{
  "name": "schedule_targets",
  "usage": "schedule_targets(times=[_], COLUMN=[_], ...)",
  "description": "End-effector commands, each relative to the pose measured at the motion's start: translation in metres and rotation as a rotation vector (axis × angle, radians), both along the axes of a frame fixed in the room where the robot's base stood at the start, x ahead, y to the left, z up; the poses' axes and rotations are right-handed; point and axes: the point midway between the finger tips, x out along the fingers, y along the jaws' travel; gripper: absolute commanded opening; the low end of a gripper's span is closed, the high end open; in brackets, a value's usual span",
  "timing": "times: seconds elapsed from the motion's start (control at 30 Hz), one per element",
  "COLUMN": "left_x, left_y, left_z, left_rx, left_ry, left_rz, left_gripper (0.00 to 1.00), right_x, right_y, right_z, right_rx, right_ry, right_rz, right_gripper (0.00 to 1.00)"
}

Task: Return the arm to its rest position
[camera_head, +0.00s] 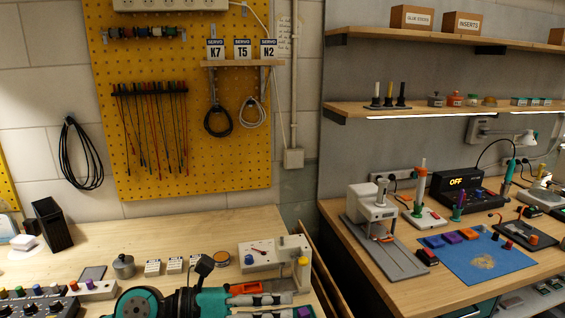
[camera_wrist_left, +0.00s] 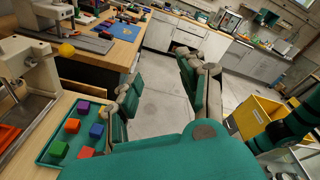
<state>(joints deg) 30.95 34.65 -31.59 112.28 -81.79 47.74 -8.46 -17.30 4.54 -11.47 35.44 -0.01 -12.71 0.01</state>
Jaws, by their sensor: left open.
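My left gripper (camera_head: 288,303) reaches in low from the left over the front of the near bench in the head view, pointing right. In the left wrist view my left gripper (camera_wrist_left: 160,88) has its two fingers spread apart, with only grey floor seen between them. It is open and empty. My right gripper does not show clearly in either view.
A green tray (camera_wrist_left: 47,140) with several coloured cubes lies beside the left finger. A white box device (camera_head: 262,252) stands on the near bench (camera_head: 190,232). A press (camera_head: 375,208) stands on the right bench. A yellow bin (camera_wrist_left: 254,114) is at right.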

Motion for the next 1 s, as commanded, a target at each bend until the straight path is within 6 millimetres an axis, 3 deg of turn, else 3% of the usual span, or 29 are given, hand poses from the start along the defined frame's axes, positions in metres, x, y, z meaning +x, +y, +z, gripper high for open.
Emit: schedule_targets(times=[0.1, 0.2, 0.27, 0.33, 0.47, 0.6, 0.7, 0.8, 1.0], left_x=[-0.004, 0.007, 0.017, 0.028, 0.035, 0.008, -0.031, -0.073, -0.147], left_y=[-0.004, 0.022, 0.047, 0.079, 0.141, 0.189, 0.204, 0.208, 0.203], left_z=[0.044, 0.068, 0.07, 0.059, 0.003, -0.089, -0.15, -0.195, -0.245], left_rx=[-0.401, -0.72, -0.897, -1.087, -1.381, -1.585, -1.648, -1.658, -1.599], left_ry=[0.147, 0.31, 0.421, 0.565, 0.86, 1.193, 1.41, 1.59, 1.839], left_rz=[0.115, 0.262, 0.37, 0.513, 0.821, 1.193, 1.45, 1.664, 1.976], left_gripper=[0.41, 0.41, 0.41, 0.41, 0.41, 0.41, 0.41, 0.41, 0.41], right_x=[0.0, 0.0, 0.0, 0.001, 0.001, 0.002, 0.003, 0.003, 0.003], right_y=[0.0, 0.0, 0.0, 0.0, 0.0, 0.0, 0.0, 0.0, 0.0], right_z=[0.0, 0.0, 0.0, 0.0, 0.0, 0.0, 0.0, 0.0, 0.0], right_rx=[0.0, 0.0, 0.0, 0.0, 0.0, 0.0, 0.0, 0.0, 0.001], right_ry=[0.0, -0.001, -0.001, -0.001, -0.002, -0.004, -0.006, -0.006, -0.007], right_rz=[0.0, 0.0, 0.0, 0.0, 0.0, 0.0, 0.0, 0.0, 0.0], right_gripper=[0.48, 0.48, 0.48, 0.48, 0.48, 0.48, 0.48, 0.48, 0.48])
